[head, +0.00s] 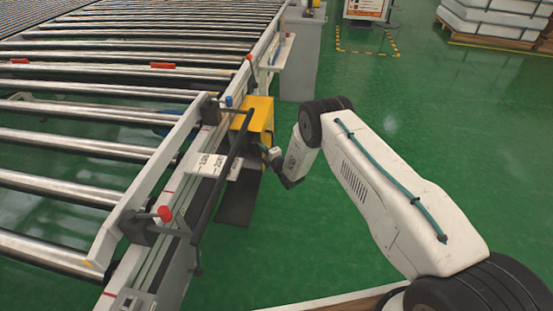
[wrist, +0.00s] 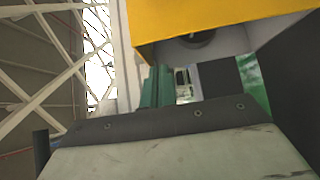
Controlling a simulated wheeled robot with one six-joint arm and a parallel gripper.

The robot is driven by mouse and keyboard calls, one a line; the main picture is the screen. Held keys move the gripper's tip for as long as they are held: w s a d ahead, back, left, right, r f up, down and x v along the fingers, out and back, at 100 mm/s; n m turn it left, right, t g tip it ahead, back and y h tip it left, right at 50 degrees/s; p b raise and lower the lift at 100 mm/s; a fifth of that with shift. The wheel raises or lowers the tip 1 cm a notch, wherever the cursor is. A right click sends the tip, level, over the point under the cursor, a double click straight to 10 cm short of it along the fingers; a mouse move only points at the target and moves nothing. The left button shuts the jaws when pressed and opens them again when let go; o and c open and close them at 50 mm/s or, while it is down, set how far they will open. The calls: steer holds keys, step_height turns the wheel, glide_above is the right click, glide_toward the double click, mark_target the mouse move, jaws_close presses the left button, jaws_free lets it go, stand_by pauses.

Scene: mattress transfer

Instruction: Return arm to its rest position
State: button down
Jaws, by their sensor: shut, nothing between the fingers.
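My arm (head: 375,185) reaches from the lower right of the head view toward the conveyor's side, over the green floor. Its end, my gripper (head: 267,151), is small in that view, just right of a yellow box (head: 257,120) on the conveyor's edge. My gripper is shut and holds nothing; its fingertips are hard to make out. In the wrist view the yellow box (wrist: 215,20) fills the upper right, close to the camera. A pale panel with a dark bolted edge (wrist: 165,118) crosses the bottom.
The roller conveyor (head: 75,145) fills the left, with a metal rail and red-capped clamp (head: 164,214) along its edge. A dark bar and a white labelled block (head: 212,165) stand by the box. Open green floor (head: 440,110) lies right; stacked white goods (head: 495,18) are at the back.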

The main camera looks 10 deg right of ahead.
steer(key=v, duration=0.9)
steer(key=shift+s+d, duration=0.25)
steer(key=shift+d, duration=0.05)
